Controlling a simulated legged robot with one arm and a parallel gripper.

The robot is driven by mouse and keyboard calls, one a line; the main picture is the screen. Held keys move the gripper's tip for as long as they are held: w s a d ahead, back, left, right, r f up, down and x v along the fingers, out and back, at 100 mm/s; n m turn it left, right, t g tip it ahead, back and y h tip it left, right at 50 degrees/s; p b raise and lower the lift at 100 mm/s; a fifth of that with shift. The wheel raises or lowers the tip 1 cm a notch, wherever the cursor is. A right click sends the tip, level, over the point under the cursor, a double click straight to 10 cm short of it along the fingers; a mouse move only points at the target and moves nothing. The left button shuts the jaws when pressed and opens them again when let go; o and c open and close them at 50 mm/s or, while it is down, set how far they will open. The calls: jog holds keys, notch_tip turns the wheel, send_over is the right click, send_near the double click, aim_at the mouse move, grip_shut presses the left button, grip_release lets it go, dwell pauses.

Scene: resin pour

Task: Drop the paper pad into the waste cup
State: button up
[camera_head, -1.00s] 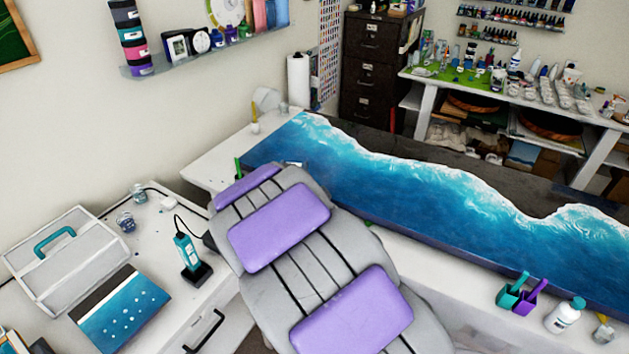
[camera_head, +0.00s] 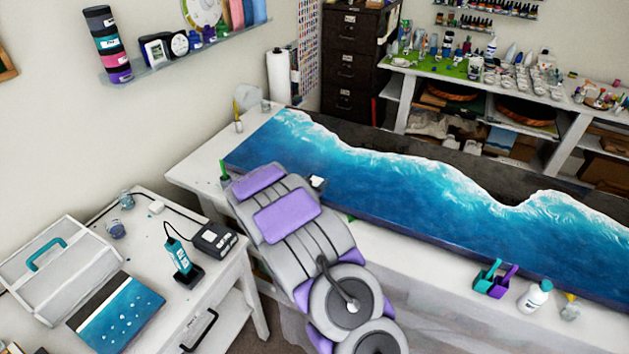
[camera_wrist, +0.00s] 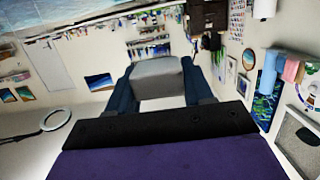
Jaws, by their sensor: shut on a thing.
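In the wrist view my gripper (camera_wrist: 160,85) has dark blue fingers shut on a pale grey, soft-edged block, which looks like the paper pad (camera_wrist: 158,72). In the head view my arm reaches over the near edge of the table, and a small white and dark shape (camera_head: 317,182) shows past its far end, probably the pad at my fingers. I cannot tell for sure which vessel is the waste cup.
The long table carries a blue wave resin panel (camera_head: 400,205). A white bottle (camera_head: 535,295) stands right of the cups. A side desk at left holds a teal tool on a stand (camera_head: 180,260), a black-topped box (camera_head: 214,238) and a white case (camera_head: 60,265).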

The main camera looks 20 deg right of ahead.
jog(key=shift+d+f+b, duration=0.15)
jog(key=shift+f+b, duration=1.3)
jog(key=shift+f, duration=1.3)
jog(key=o, duration=1.2)
jog(key=shift+c, duration=0.2)
jog(key=p+v, duration=0.1)
jog(key=v, duration=1.6)
jog(key=shift+a, duration=0.3)
jog(key=shift+f, duration=0.1)
